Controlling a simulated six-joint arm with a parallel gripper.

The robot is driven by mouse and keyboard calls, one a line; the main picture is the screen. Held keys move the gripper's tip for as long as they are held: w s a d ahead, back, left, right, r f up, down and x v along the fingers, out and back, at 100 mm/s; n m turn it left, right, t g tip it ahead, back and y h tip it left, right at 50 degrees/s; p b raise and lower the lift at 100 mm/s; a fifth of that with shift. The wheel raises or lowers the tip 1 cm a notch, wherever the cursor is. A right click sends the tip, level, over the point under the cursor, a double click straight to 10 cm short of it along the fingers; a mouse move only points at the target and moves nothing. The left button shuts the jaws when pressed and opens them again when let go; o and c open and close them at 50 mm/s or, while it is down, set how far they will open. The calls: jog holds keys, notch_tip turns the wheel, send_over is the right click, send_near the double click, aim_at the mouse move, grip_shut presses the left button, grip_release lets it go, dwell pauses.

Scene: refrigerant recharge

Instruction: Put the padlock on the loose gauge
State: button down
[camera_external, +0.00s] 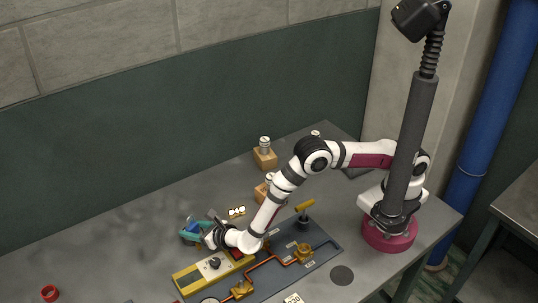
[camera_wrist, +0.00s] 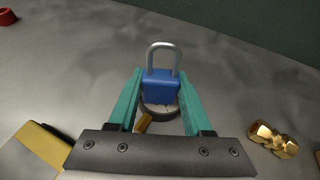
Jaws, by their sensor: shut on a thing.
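A blue padlock (camera_wrist: 160,87) with a grey shackle is between the teal fingers of my gripper (camera_wrist: 160,92) in the wrist view. The shackle points up and away from me. My gripper is shut on the padlock's body. The loose gauge (camera_wrist: 172,112), round with a dark rim, a pale face and a brass stem, lies on the table behind and below the padlock, which hides part of it. I cannot tell whether the padlock touches it.
A yellow panel (camera_external: 185,282) and a grey board with orange piping (camera_external: 262,266) lie to the right of my gripper. Brass fittings (camera_wrist: 273,140) lie on the table nearby. Wooden blocks with canisters (camera_external: 264,158) stand behind. A red ring (camera_external: 49,293) lies far left, with bare table between.

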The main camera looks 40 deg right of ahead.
jog(key=shift+c, duration=1.6)
grip_release()
jog(key=shift+f, duration=0.1)
